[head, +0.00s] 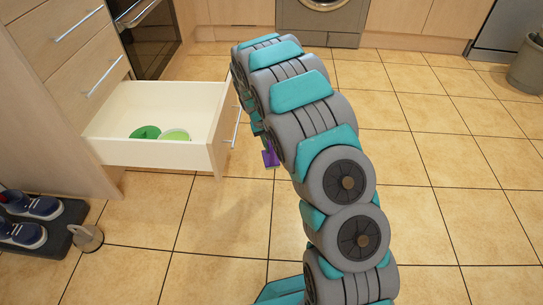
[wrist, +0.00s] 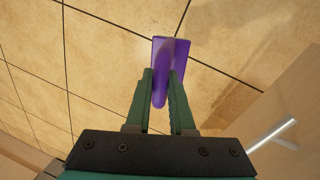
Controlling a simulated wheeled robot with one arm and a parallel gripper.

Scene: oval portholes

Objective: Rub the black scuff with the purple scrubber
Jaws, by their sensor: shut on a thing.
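The purple scrubber (wrist: 170,60) is held between the two green fingers of my gripper (wrist: 161,85) in the wrist view. Its flat wide end points away from the fingers, with tiled floor behind it. In the head view the purple scrubber (head: 270,155) shows just right of the open drawer's front, partly hidden by my arm. My gripper (head: 262,136) is mostly hidden there too. I cannot make out a black scuff in either view.
An open drawer (head: 152,154) with green items (head: 146,132) inside juts out at left; its handle (wrist: 270,134) shows in the wrist view. Shoes (head: 30,221) on a dark tray and a doorstop-like object (head: 88,237) lie at lower left. A bin (head: 527,67) stands far right. The tiled floor (head: 460,190) at right is clear.

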